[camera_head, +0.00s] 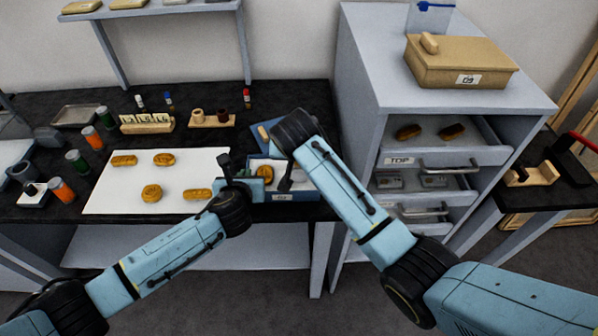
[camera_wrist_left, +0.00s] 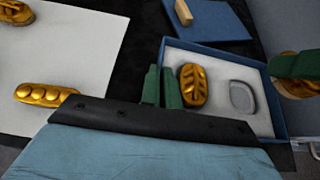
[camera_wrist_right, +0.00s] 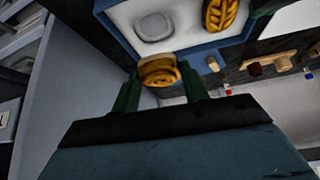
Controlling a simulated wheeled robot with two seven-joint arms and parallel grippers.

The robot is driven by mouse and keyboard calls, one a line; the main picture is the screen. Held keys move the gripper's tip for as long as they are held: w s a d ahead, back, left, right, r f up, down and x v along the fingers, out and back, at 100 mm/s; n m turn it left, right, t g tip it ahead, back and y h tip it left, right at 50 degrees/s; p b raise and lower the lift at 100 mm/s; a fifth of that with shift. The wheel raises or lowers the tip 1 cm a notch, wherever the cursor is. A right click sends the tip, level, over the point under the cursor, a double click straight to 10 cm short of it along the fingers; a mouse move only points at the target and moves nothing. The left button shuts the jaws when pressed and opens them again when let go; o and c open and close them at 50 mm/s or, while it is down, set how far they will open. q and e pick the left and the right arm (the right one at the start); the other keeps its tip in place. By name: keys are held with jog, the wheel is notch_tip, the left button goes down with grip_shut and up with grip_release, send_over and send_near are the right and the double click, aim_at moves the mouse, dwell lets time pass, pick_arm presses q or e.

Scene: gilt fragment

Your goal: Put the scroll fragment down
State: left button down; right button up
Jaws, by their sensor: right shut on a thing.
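My right gripper (camera_wrist_right: 160,86) is shut on a gold scroll fragment (camera_wrist_right: 158,70), which also shows at the right edge of the left wrist view (camera_wrist_left: 299,86). It holds the fragment beside the wall of a shallow blue box (camera_wrist_right: 190,54) with a pale lining. In the box lie a gold leaf-patterned fragment (camera_wrist_left: 193,86) and a grey rounded pad (camera_wrist_left: 242,96) with nothing on it. My left gripper (camera_wrist_left: 162,87) is shut and empty, close to the box's left side. In the head view my right arm hides the held fragment and part of the box (camera_head: 282,196).
A white sheet (camera_head: 115,195) with several gold fragments lies to the left. A blue lid (camera_wrist_left: 205,17) lies behind the box. A grey cabinet (camera_head: 385,75) with open drawers stands close on the right. Jars (camera_head: 92,138) and small stands (camera_head: 211,121) line the bench.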

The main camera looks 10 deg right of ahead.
aim_at(301, 179)
notch_tip(301, 179, down, 6)
dwell(0.4)
jog(key=shift+f, duration=0.2)
pick_arm(q)
jog(key=shift+s+d+r, duration=0.2)
jog(key=shift+s, duration=0.05)
pick_arm(e)
jog(key=shift+s+d+f, duration=0.15)
jog(key=shift+s+f, duration=0.2)
jog(key=shift+f, duration=0.25)
jog(key=o, duration=0.9)
pick_arm(q)
jog(key=shift+w+f, duration=0.1)
jog(key=shift+w, duration=0.15)
pick_arm(e)
jog(key=shift+w+r, duration=0.1)
jog(key=shift+r, duration=0.5)
pick_arm(q)
jog(key=shift+a+f, duration=0.1)
jog(key=shift+a, duration=0.1)
pick_arm(e)
jog(key=shift+o, duration=0.3)
jog(key=v, duration=1.2)
jog(key=shift+w+r, duration=0.2)
